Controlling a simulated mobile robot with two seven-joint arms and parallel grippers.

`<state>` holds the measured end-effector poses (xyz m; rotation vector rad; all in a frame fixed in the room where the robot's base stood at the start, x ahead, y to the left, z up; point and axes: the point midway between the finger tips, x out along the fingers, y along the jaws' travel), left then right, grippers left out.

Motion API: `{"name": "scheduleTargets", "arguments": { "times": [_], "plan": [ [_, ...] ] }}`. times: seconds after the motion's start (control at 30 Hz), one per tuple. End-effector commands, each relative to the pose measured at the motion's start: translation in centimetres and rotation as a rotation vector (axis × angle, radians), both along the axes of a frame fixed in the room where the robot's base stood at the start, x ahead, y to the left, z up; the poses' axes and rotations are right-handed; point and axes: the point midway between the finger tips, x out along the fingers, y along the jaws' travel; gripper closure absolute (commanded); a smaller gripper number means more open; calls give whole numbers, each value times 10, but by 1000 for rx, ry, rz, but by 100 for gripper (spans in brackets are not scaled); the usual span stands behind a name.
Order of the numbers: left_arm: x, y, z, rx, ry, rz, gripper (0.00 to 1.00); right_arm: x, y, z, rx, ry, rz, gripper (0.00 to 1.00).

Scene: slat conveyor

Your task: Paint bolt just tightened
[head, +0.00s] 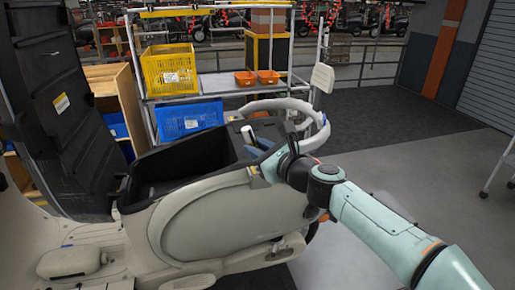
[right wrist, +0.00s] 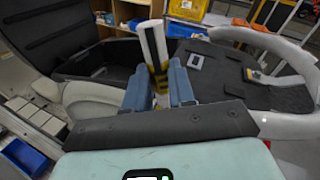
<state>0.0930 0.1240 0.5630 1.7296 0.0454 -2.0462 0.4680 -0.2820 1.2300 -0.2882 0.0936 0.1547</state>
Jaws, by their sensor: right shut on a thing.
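A beige scooter (head: 205,225) stands with its black seat (head: 55,105) raised and its dark storage box (head: 185,160) open. My right gripper (head: 263,142) is over the scooter's rear, by the box's right end. In the right wrist view my right gripper (right wrist: 158,92) is shut on a pen-like marker (right wrist: 155,48), white and yellow with a dark stripe, standing roughly upright between the blue fingers. The marker's lower end is hidden by the fingers and wrist. I cannot make out a bolt or any paint mark. My left gripper is not in view.
A curved grey grab rail (head: 305,112) rings the scooter's rear, close to my right gripper. Behind stands a rack with a yellow crate (head: 170,72), a blue crate (head: 188,120) and small orange bins (head: 245,78).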

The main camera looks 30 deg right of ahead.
Motion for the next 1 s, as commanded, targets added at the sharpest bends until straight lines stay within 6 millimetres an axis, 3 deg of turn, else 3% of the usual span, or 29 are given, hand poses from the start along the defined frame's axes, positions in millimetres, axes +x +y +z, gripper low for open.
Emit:
{"name": "scheduleTargets", "arguments": {
  "times": [1.0],
  "plan": [
    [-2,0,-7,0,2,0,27,-1,0,-6,0,0,1,100]
  ]
}}
